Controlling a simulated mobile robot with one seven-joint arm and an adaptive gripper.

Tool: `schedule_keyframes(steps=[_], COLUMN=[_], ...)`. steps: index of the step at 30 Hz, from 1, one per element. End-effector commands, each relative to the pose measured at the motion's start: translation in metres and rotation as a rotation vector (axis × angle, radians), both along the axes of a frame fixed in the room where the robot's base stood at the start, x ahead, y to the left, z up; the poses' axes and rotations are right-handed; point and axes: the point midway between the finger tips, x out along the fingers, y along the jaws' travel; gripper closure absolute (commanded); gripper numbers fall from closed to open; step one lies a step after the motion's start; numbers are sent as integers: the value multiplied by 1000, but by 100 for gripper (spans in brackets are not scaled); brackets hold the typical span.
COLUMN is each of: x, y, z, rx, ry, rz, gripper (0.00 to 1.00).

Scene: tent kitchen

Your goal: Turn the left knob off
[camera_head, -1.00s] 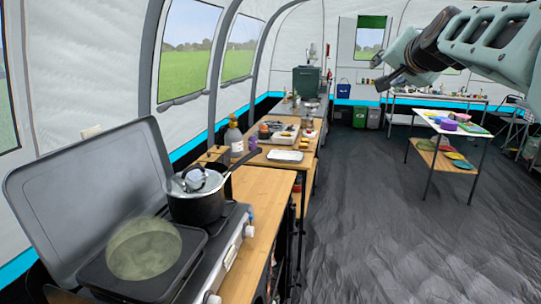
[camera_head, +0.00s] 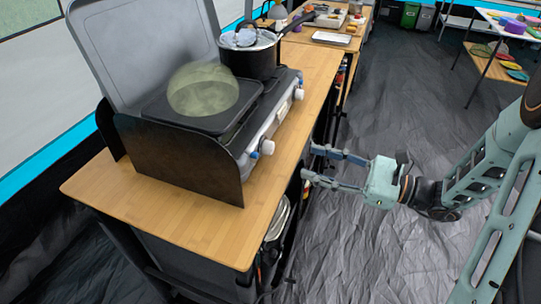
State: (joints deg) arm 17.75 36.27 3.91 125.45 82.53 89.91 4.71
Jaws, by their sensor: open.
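A camping stove (camera_head: 185,155) stands on the wooden counter with its grey lid raised. Its front, facing right in the picture, carries two white knobs. The nearer one, the left knob (camera_head: 267,147) as seen from the stove's front, has a blue part beside it. The farther knob (camera_head: 298,94) sits near the pot. How the left knob is turned cannot be made out. My gripper (camera_head: 309,161) is open and empty, its two fingers spread and pointing left toward the left knob. The fingertips are at the counter's front edge, apart from the knob.
A translucent greenish dome (camera_head: 203,90) sits on the stove's near flat plate. The wooden counter (camera_head: 200,220) is bare in front. Dark floor (camera_head: 400,80) is open at right.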

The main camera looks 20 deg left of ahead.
Motion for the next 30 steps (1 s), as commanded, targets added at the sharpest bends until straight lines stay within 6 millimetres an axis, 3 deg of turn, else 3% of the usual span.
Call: schedule_keyframes(steps=[18,30], x=[12,14], y=[96,105], z=[1,1], rx=[4,3], ry=[0,0], rz=[2,0], gripper=[58,58])
